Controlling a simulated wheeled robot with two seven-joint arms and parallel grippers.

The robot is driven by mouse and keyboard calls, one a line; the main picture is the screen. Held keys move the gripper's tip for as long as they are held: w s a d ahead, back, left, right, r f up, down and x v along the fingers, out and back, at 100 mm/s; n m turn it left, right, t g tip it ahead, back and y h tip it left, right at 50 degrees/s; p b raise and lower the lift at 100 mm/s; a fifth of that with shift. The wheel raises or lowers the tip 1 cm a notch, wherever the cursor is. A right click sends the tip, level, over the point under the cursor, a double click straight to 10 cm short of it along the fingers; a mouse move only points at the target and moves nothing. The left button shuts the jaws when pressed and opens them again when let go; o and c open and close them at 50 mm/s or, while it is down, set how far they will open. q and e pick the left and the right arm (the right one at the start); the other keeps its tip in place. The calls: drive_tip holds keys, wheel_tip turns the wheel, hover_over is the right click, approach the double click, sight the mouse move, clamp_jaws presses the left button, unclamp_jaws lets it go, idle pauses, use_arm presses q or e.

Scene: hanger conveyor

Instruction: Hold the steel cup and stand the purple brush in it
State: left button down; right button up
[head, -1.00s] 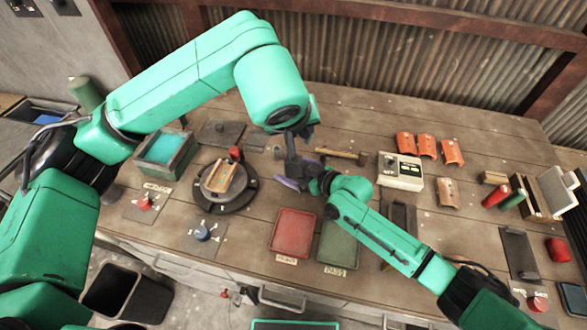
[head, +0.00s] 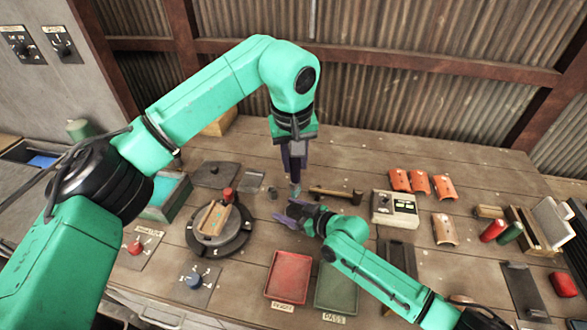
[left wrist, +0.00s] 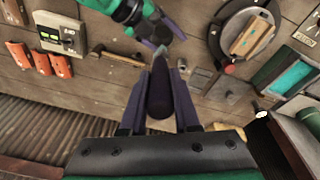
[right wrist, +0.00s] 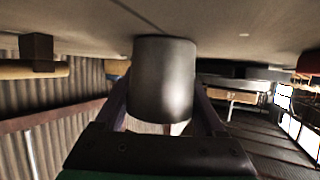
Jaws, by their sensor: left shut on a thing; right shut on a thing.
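My left gripper (head: 294,165) points down over the middle of the table, shut on the purple brush (left wrist: 160,95). In the left wrist view the dark purple handle lies between the fingers, with a paler tip beyond them. My right gripper (head: 302,217) is low at the table, in front of and below the left one. In the right wrist view the steel cup (right wrist: 163,80), a plain grey cylinder, sits between its fingers, close to the table surface; whether it touches cannot be told. In the head view the cup is mostly hidden by the right gripper. The brush appears above the cup, apart from it.
A hammer (head: 335,193) lies just right of the brush. A round turntable (head: 218,240) stands to the left, a control box (head: 395,208) to the right. Red (head: 289,276) and green (head: 337,290) trays lie in front. Orange curved pieces (head: 420,182) are back right.

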use_arm(q)
drive_tip(key=shift+f, duration=0.1)
drive_tip(key=shift+a+f, duration=0.1)
drive_tip(key=shift+f, duration=0.55)
use_arm(e)
drive_tip(key=shift+s, duration=0.1)
use_arm(q)
drive_tip(key=shift+f, duration=4.2)
drive_tip(key=c, duration=0.6)
unclamp_jaws()
drive_tip(key=shift+o, duration=0.2)
wheel_tip(320, 180, up, 12)
hover_over(294, 191)
drive_tip(key=s, duration=0.2)
drive_tip(key=shift+s+a, duration=0.1)
drive_tip(key=shift+a, duration=0.05)
